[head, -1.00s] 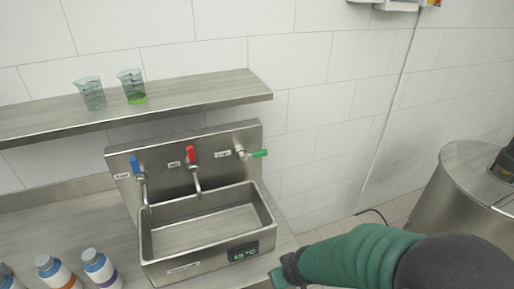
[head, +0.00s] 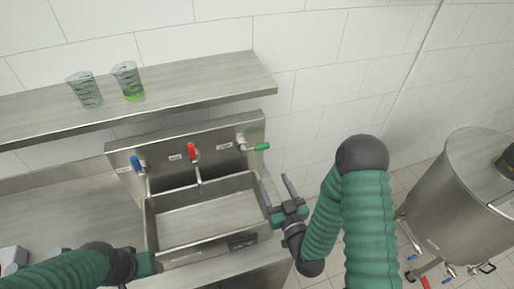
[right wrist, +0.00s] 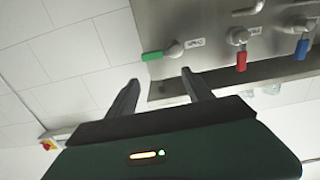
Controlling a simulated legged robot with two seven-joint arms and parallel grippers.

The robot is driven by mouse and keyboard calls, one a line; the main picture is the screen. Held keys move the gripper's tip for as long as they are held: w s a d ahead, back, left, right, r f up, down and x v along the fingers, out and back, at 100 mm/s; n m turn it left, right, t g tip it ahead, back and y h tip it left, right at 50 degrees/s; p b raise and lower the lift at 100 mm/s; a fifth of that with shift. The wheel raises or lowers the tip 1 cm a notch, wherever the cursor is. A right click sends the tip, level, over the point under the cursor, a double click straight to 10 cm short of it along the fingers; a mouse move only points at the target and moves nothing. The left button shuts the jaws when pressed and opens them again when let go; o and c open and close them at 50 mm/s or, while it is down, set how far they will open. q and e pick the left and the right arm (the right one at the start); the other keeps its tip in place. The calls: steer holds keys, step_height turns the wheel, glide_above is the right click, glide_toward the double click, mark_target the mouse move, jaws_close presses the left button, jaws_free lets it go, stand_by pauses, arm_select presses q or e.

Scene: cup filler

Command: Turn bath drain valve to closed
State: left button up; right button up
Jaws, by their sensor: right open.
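The drain valve with the green handle (head: 262,147) is on the right of the steel back panel, its handle pointing right. The green handle also shows in the right wrist view (right wrist: 152,56), above and between my fingers. My right gripper (head: 275,184) is open and empty, below the green handle near the basin's right edge, apart from it. The steel bath basin (head: 262,196) sits below the taps. My left arm comes in at the lower left; its gripper (head: 150,263) is near the basin's front left corner, its fingers hard to make out.
A blue-handled tap (head: 136,163) and a red-handled tap (head: 192,151) are left of the valve. Two beakers (head: 86,90) (head: 128,80) stand on the shelf (head: 190,96) above. A large steel drum (head: 462,190) stands at the right.

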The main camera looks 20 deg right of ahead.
steer(key=w+d+b, duration=0.1)
steer(key=w+b, duration=0.1)
steer(key=b, duration=1.2)
glide_toward(262, 148)
steer(key=w+a, duration=0.1)
steer(key=w+p, duration=0.1)
steer(key=w, duration=0.1)
steer(key=w+d+p, duration=0.1)
steer(key=w, duration=0.2)
steer(key=w+d+p, duration=0.1)
steer(key=w, duration=0.2)
steer(key=shift+w+d+r, duration=0.15)
steer(key=shift+w+a, duration=0.1)
steer(key=shift+a, duration=0.75)
steer(key=shift+c, duration=0.3)
steer(key=shift+a, duration=0.15)
steer(key=shift+c, duration=2.5)
steer(key=shift+d, duration=0.45)
steer(key=c, duration=0.5)
steer(key=shift+d, duration=0.1)
steer(key=shift+c, duration=1.1)
arm_select(q)
step_height(262, 148, down, 11)
steer(key=d, duration=0.2)
steer(key=shift+s+f, duration=0.2)
steer(key=shift+s, duration=0.05)
arm_select(e)
steer(key=shift+a, duration=0.3)
jaws_close()
